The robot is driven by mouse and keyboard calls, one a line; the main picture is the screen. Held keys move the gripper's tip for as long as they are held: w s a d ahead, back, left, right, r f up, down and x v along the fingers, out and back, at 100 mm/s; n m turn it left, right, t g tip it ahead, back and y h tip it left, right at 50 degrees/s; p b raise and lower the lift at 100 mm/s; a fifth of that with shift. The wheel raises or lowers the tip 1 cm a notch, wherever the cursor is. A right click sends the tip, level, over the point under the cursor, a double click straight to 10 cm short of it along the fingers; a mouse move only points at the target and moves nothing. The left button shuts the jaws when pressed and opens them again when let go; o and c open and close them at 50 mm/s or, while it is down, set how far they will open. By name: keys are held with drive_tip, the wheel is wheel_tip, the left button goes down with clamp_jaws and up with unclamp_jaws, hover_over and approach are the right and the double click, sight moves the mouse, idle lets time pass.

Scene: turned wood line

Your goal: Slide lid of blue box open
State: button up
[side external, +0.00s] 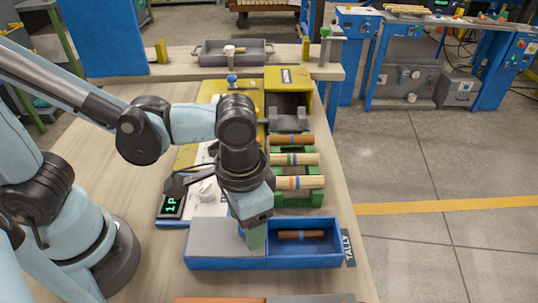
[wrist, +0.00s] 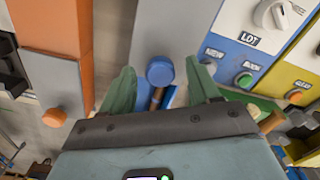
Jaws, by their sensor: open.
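The blue box (side external: 300,263) labelled TALLY stands at the front of the bench. Its grey lid (side external: 222,237) covers the left half. The right half is uncovered and shows a dark rod (side external: 301,235) with a pale band lying inside. My gripper (side external: 254,240) points down at the lid's right end, its green fingers hiding the knob there in the side view. In the wrist view my gripper (wrist: 160,66) is open, with the lid's round blue knob (wrist: 160,71) between its fingers and a gap visible on each side. The grey lid (wrist: 166,28) extends beyond the knob.
Green racks with banded wooden rods (side external: 295,183) stand behind the box. A yellow box (side external: 252,93) is further back. A panel with a dial and buttons (wrist: 248,40) is on the other side.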

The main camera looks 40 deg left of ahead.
wheel_tip(320, 180, up, 12)
idle(0.7)
drive_tip(key=w+a+f+n+t, duration=0.1)
drive_tip(key=w+a+f+t, duration=0.1)
drive_tip(key=a, duration=0.7)
drive_tip(key=w+a+f+n+t, duration=0.2)
drive_tip(key=w+a+t, duration=0.3)
drive_tip(key=a, duration=0.4)
drive_tip(key=shift+f+n, duration=0.3)
drive_tip(key=shift+f, duration=0.05)
